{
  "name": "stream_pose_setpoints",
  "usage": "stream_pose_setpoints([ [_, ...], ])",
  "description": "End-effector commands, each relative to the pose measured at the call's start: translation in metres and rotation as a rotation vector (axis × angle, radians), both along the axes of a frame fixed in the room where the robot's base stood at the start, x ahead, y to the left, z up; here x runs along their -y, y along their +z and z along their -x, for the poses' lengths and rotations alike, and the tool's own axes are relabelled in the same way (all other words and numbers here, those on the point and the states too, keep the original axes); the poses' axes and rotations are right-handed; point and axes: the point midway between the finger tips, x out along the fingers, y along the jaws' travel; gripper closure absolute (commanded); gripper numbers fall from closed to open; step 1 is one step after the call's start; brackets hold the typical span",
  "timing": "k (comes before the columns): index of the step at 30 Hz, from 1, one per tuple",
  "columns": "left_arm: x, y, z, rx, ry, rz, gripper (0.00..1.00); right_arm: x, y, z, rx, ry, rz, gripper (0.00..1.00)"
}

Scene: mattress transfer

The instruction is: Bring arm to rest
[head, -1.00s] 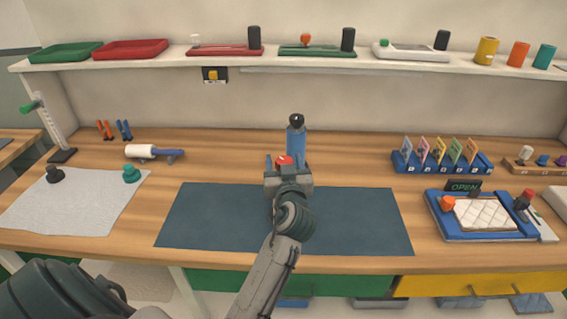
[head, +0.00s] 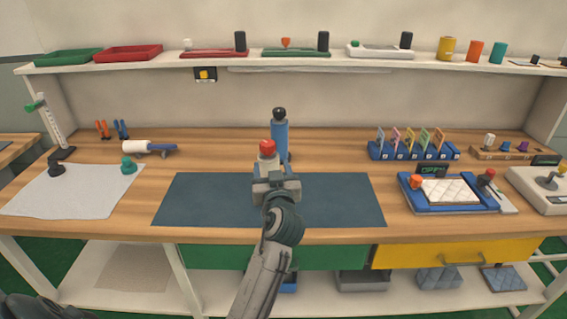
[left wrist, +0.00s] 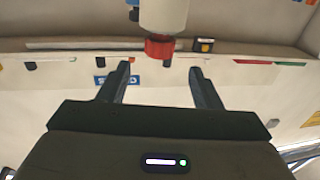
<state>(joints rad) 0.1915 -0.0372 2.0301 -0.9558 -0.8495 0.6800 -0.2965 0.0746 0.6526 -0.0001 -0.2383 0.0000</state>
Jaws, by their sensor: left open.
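My left gripper (head: 270,180) is over the dark blue mat (head: 335,205) near the middle of the workbench. In the left wrist view its two fingers (left wrist: 160,70) stand apart with nothing gripped between them. A white bottle with a red cap (head: 267,147) shows just beyond the gripper; its lower part is hidden. In the left wrist view the white body and red cap (left wrist: 163,45) appear beyond the fingertips, apart from them. A blue bottle with a black top (head: 280,138) stands behind it. My right gripper is not in view.
A white sheet (head: 75,195) with dark and teal knobs lies at left, a lint roller (head: 150,148) behind it. At right are a blue tray with a quilted pad (head: 450,192) and a blue card rack (head: 412,152). A loaded shelf (head: 350,62) runs above.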

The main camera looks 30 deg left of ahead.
Motion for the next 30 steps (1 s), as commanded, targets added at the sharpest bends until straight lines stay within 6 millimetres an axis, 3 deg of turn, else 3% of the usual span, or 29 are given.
stream_pose_setpoints([
  [7, -0.001, -0.006, 0.003, -0.015, 0.0, 0.005, 0.42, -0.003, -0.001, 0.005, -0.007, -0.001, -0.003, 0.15],
  [11, -0.003, -0.041, 0.026, -0.121, -0.009, 0.04, 0.42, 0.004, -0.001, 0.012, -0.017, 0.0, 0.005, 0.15],
  [14, -0.003, -0.089, 0.063, -0.283, -0.035, 0.09, 0.42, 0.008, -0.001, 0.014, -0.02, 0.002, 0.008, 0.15],
  [18, 0.008, -0.158, 0.133, -0.566, -0.117, 0.162, 0.42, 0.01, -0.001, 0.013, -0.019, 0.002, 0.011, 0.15],
  [21, 0.02, -0.191, 0.181, -0.745, -0.194, 0.202, 0.42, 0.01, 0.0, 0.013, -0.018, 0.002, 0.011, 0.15],
  [24, 0.032, -0.212, 0.221, -0.882, -0.267, 0.229, 0.42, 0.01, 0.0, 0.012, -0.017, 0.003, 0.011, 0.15],
  [30, 0.053, -0.234, 0.282, -1.081, -0.397, 0.265, 0.42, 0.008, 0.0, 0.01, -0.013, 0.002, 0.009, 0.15],
])
